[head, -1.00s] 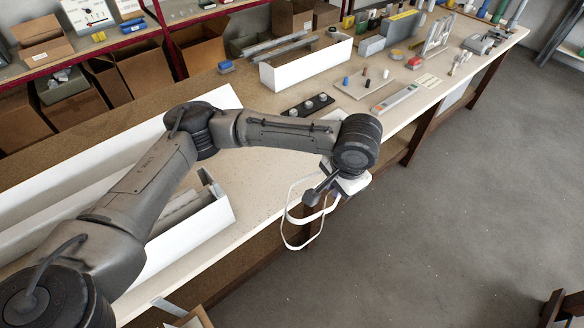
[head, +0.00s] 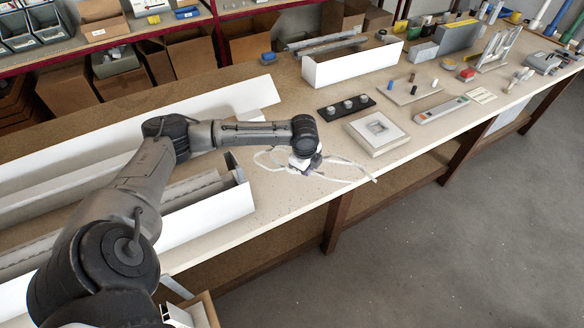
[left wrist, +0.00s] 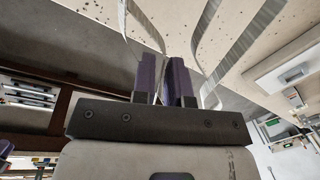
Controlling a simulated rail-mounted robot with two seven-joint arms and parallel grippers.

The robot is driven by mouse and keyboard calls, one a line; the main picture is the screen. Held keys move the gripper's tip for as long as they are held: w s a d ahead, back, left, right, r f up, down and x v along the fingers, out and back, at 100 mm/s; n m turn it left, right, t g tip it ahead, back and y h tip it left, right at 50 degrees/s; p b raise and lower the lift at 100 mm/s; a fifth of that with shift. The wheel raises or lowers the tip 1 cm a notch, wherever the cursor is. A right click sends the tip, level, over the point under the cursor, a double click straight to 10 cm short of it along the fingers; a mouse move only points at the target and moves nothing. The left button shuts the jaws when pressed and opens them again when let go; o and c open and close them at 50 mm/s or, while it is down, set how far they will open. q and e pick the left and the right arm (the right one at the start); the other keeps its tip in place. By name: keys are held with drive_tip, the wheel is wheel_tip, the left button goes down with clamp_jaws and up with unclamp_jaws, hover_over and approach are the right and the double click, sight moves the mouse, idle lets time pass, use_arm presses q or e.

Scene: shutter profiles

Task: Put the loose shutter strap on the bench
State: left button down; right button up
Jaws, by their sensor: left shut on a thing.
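The loose shutter strap (head: 343,179) is a thin pale band that spreads in loops to both sides of my left gripper (head: 306,168). In the head view it is over the bench top (head: 285,205), close to the front edge, with one end reaching to the right by that edge. I cannot tell whether it touches the bench. In the left wrist view the purple fingers of my left gripper (left wrist: 166,82) are closed together on the strap, and bands of the strap (left wrist: 245,48) run out to both sides.
Long white profile boxes (head: 208,218) fill the left. A white box (head: 353,66) stands farther back. Bench surface around the strap is clear.

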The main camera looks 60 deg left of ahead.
use_arm(q)
drive_tip(key=a+f, duration=0.2)
drive_tip(key=a, duration=0.1)
drive_tip(key=a+f+b, duration=0.1)
drive_tip(key=a+f, duration=0.1)
drive_tip(key=a, duration=0.2)
drive_tip(key=a+f, duration=0.2)
drive_tip(key=a, duration=0.1)
drive_tip(key=shift+s+a+f, duration=0.25)
drive_tip(key=shift+s+a, duration=0.1)
drive_tip(key=shift+a, duration=0.05)
drive_tip(key=shift+f+b, duration=0.35)
drive_tip(key=shift+f, duration=1.7)
drive_tip(key=c, duration=1.1)
unclamp_jaws()
drive_tip(key=shift+c, duration=0.2)
drive_tip(key=shift+r, duration=0.1)
wheel_tip(320, 180, up, 12)
drive_tip(key=s+p, duration=0.1)
drive_tip(key=shift+s+d, duration=0.25)
drive_tip(key=shift+d, duration=0.1)
